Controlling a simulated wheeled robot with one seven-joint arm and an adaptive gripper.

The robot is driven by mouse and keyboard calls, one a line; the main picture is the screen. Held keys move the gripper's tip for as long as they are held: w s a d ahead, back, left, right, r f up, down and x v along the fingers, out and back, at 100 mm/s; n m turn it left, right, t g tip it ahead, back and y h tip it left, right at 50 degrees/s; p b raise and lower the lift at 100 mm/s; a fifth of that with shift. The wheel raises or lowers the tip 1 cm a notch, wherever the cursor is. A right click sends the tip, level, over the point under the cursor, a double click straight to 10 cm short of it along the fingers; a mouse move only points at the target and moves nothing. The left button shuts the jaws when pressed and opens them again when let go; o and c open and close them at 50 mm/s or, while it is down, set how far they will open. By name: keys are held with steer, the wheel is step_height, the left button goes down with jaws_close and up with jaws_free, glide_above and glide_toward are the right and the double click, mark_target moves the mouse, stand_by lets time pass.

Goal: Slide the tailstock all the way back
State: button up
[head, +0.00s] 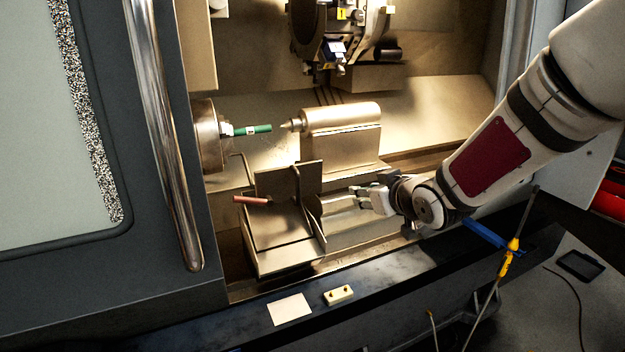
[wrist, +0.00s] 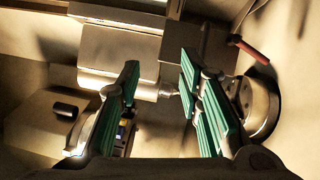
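The tailstock (head: 342,136) is a pale metal block with a rounded top and a pointed centre facing left. In the head view a small gap shows between its point and the green rod (head: 252,130) at the chuck (head: 208,135). In the wrist view the tailstock (wrist: 118,55) is beyond my fingers at the upper left, its point between them in the picture. My gripper (head: 360,198) is in front of and below the tailstock, pointing left. In the wrist view its green-padded fingers (wrist: 160,82) are wide apart with nothing held between them.
A bent rod with a red handle (head: 252,200) stands by a metal box (head: 285,255) left of my gripper. The tool turret (head: 340,40) hangs behind. The door (head: 80,150) borders the left. A card (head: 289,309) and small block (head: 338,295) lie on the front ledge.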

mark_target(299, 185)
steer(key=w+a+f+n+t+y+b, duration=0.1)
steer(key=w+a+f+t+y+b, duration=0.1)
steer(key=w+a+f+y, duration=0.45)
steer(key=x, duration=0.4)
steer(key=s+a+x, duration=0.1)
steer(key=x, duration=0.4)
steer(key=a+b+x, duration=0.1)
steer(key=x, duration=0.4)
steer(key=shift+s+a+f, duration=0.1)
steer(key=shift+s+f, duration=0.15)
steer(key=shift+s, duration=0.1)
jaws_close()
